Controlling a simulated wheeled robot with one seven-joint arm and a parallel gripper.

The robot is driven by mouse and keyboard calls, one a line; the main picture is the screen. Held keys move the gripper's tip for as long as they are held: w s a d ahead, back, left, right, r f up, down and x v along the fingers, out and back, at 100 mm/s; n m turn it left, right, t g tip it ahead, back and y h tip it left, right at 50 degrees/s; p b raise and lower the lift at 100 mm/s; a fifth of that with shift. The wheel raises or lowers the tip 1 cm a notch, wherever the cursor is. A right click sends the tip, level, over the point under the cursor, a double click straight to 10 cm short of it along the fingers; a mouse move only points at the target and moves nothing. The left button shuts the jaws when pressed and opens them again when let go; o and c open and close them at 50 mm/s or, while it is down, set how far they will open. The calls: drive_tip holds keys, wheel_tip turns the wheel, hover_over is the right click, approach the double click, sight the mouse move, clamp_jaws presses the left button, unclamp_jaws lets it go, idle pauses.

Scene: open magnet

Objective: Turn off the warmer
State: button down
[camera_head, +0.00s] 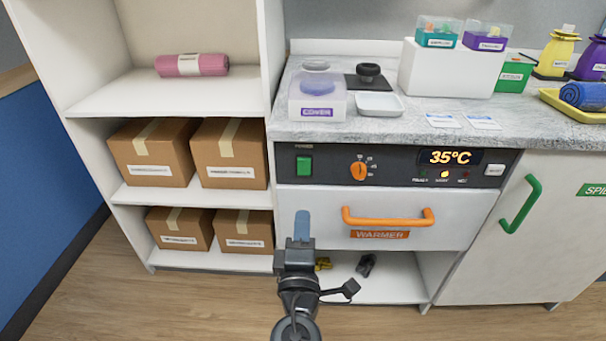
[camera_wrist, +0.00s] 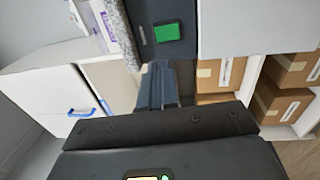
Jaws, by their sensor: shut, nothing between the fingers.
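The warmer (camera_head: 395,216) is a white drawer unit with an orange handle (camera_head: 388,217) and a dark control panel (camera_head: 395,165) above it. The panel has a green power switch (camera_head: 304,165), an orange knob (camera_head: 359,170) and a display (camera_head: 450,157) reading 35°C. A yellow indicator light (camera_head: 442,174) looks lit. My gripper (camera_head: 302,225) is shut and empty, in front of the drawer's left part and below the green switch in the picture. In the wrist view, my shut fingers (camera_wrist: 158,85) point toward the panel, and the green switch (camera_wrist: 167,33) lies just beyond the tips, apart from them.
The counter (camera_head: 400,125) above holds a covered box (camera_head: 317,98), a white dish (camera_head: 379,105) and several containers. A green handle (camera_head: 521,204) sticks out on the right cabinet. Small items lie on the shelf under the drawer.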

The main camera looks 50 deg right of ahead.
sight(305, 163)
drive_tip(key=p+x, duration=0.1)
drive_tip(key=x, duration=1.2)
drive_tip(key=shift+d+r+p, duration=0.1)
drive_tip(key=shift+p, duration=0.2)
drive_tip(key=shift+w+d, duration=0.25)
drive_tip(key=shift+d, duration=0.05)
drive_tip(key=shift+w+d, duration=0.1)
drive_tip(key=shift+d, duration=0.05)
drive_tip(key=shift+r, duration=0.1)
